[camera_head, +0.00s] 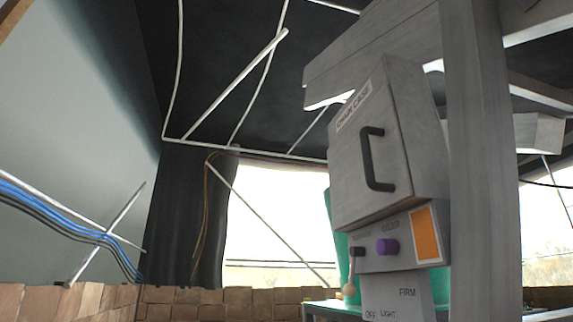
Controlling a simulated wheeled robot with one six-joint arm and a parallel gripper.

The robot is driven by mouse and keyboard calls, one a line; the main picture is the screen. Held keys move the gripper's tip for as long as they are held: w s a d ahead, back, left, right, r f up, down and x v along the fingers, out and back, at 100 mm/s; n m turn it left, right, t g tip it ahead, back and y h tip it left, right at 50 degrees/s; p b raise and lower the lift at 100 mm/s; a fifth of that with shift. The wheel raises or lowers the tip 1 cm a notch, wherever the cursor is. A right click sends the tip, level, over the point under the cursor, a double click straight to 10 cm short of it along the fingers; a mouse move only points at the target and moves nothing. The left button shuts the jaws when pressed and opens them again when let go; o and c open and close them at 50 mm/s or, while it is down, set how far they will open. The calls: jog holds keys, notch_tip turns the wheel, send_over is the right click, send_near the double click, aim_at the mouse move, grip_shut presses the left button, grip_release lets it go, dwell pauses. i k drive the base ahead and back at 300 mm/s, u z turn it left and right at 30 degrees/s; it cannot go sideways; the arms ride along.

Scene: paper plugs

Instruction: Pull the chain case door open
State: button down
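The chain case door (353,185) is the grey front panel of a box at the right of the head view. It carries a "CHAIN CASE" label (354,108) near its top and looks closed. A dark C-shaped handle (368,160) stands out from the door at its right side. My gripper is not in view.
Below the door is a panel with a purple knob (387,246), an orange plate (426,234) and a small lever (351,272). A grey post (484,160) stands right of the box. Blue cables (60,215) run at the left, above a row of wooden blocks (190,302).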

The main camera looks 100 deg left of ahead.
aim_at(368, 171)
jog(key=u, duration=3.05)
jog(key=i, duration=0.5)
jog(key=k, duration=0.5)
jog(key=u, duration=1.95)
jog(key=i, duration=1.2)
jog(key=z, duration=2.4)
